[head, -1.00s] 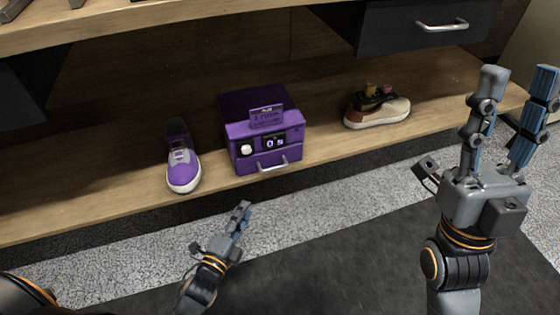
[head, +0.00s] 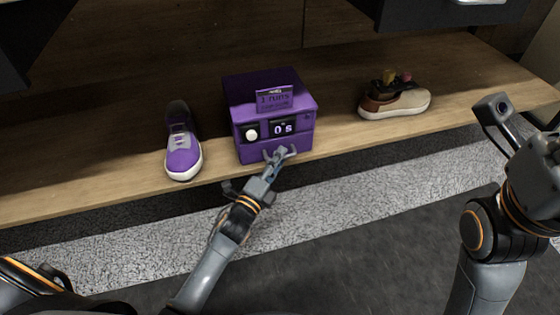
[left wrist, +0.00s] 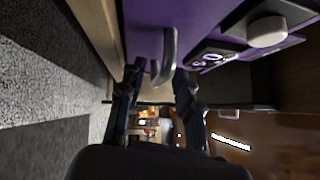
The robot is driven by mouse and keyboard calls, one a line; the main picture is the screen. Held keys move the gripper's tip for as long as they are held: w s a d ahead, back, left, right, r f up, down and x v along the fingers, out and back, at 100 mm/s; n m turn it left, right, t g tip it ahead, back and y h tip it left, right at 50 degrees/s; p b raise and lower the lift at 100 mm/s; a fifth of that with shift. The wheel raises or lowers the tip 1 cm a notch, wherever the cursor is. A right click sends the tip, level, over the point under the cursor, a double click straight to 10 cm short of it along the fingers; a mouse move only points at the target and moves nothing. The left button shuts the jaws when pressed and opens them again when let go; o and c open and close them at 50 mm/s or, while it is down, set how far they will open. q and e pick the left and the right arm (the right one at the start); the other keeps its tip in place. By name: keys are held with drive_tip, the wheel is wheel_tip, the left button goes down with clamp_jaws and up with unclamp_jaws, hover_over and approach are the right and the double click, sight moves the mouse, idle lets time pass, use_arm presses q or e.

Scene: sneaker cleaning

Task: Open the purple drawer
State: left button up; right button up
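The purple box (head: 262,92) stands on the low wooden shelf, with a small sign on top and a display reading 0 s. Its purple drawer (head: 247,152) is at the bottom of the front and looks closed. My left gripper (head: 279,152) is at the drawer front and covers most of the handle in the head view. In the left wrist view the silver handle (left wrist: 168,57) lies between the tips of the open left fingers (left wrist: 157,76); contact cannot be made out.
A purple sneaker (head: 183,152) stands left of the box and a beige and brown sneaker (head: 397,101) to its right, both on the wooden shelf (head: 100,188). A dark drawer hangs above at the right. Grey carpet lies in front.

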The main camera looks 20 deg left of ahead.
use_arm(q)
drive_tip(key=shift+w+d, duration=0.1)
drive_tip(key=shift+w, duration=0.4)
drive_tip(key=shift+r, duration=0.1)
clamp_jaws()
